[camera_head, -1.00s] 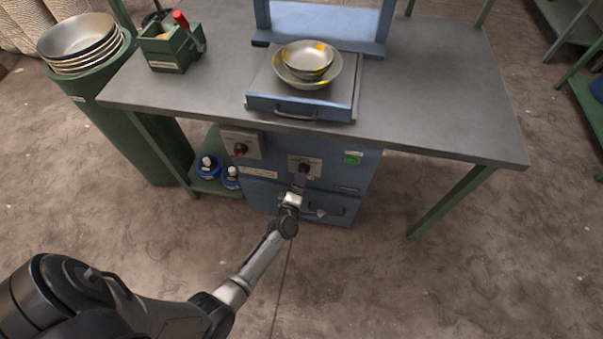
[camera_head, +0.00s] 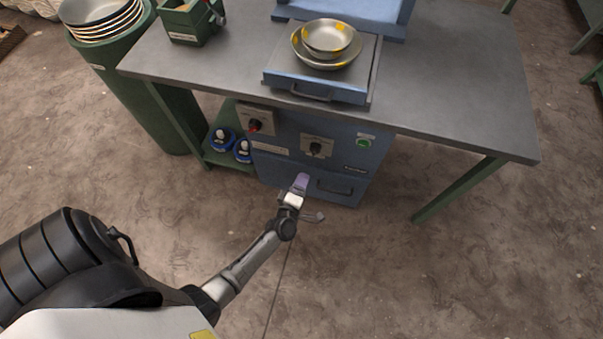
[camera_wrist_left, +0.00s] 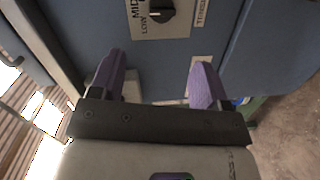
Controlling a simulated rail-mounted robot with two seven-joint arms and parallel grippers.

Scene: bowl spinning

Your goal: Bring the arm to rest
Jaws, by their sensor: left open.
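My left arm comes in from the lower left in the head view. Its gripper (camera_head: 301,184) is in front of the blue cabinet (camera_head: 279,169), below the black selector knob (camera_head: 316,148). In the left wrist view the two purple fingers of the left gripper (camera_wrist_left: 157,85) stand apart with nothing held between them. The knob also shows in the wrist view (camera_wrist_left: 160,11), beyond the fingertips, on a plate reading LOW and MID. My right gripper is in neither view.
A grey table (camera_head: 450,100) stands over the cabinet. Two nested bowls with yellow marks (camera_head: 328,38) sit on a blue tray unit (camera_head: 315,87). A drawer handle (camera_head: 335,187), a red knob (camera_head: 255,125) and a green button (camera_head: 364,142) are close by. The floor in front is clear.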

